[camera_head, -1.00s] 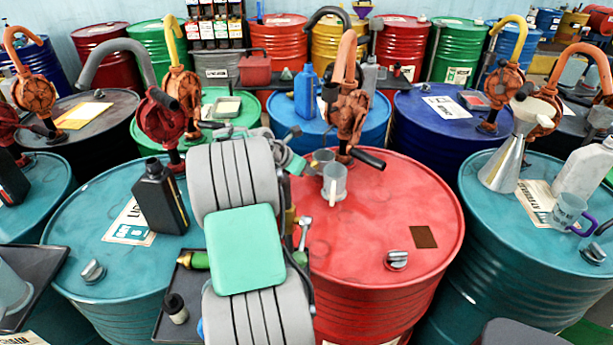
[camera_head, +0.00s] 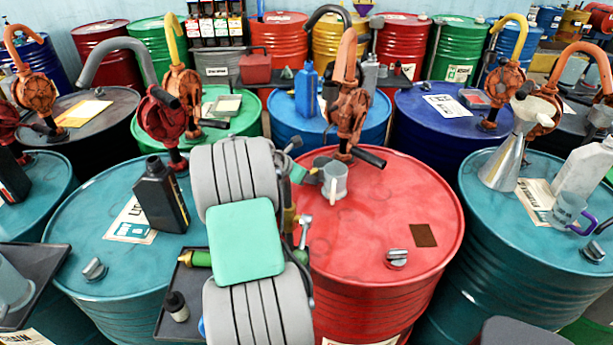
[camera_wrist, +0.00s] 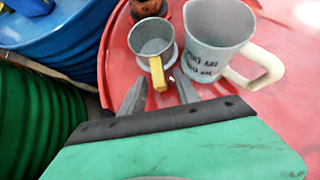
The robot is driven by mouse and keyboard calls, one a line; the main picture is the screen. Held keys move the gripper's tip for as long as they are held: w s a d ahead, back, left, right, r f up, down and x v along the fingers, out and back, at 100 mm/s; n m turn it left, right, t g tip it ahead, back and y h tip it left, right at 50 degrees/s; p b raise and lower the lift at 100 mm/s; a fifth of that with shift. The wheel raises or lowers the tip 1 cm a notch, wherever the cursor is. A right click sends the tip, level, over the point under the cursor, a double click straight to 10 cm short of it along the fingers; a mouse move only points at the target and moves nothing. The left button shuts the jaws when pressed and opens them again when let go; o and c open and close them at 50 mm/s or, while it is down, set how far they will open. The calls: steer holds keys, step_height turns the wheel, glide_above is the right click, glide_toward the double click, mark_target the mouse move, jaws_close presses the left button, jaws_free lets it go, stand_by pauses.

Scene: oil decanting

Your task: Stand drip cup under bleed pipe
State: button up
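The drip cup, a small grey cup (camera_wrist: 154,38) with a yellow handle (camera_wrist: 158,74), stands upright on the red drum (camera_head: 425,200). In the head view my arm hides most of the fingers. An orange hand pump (camera_head: 348,112) rises from the red drum behind the cup. I cannot make out which part is the bleed pipe.
The measuring jug (camera_wrist: 213,45) with a cream handle stands close right of the cup. A loose cap (camera_head: 397,258) and a brown square patch (camera_head: 423,235) are on the drum. Its right and front top is mostly clear. A metal funnel (camera_head: 505,160) stands on the right teal drum.

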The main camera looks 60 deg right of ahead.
steer(key=shift+r, duration=0.2)
steer(key=v, duration=1.2)
steer(key=w+a+m+t+y, duration=0.25)
steer(key=w+a, duration=0.25)
steer(key=a, duration=0.6)
steer(key=w+a+m+t+y, duration=0.1)
steer(key=w+a+m+t, duration=0.4)
steer(key=a, duration=0.7)
steer(key=s+a+m+y, duration=0.1)
steer(key=s+a+m, duration=0.1)
steer(key=a, duration=0.6)
steer(key=s+a+f+m+g+y, duration=0.1)
steer(key=s+a+m+y, duration=0.1)
steer(key=a, duration=0.6)
steer(key=s+a+f+m+y, duration=0.1)
steer(key=s+a+m+y, duration=0.1)
steer(key=a, duration=0.7)
steer(key=shift+s, duration=0.2)
steer(key=shift+s+a+f+m, duration=0.1)
steer(key=shift+s+a+m, duration=0.1)
steer(key=shift+a+m, duration=0.15)
steer(key=shift+d, duration=0.15)
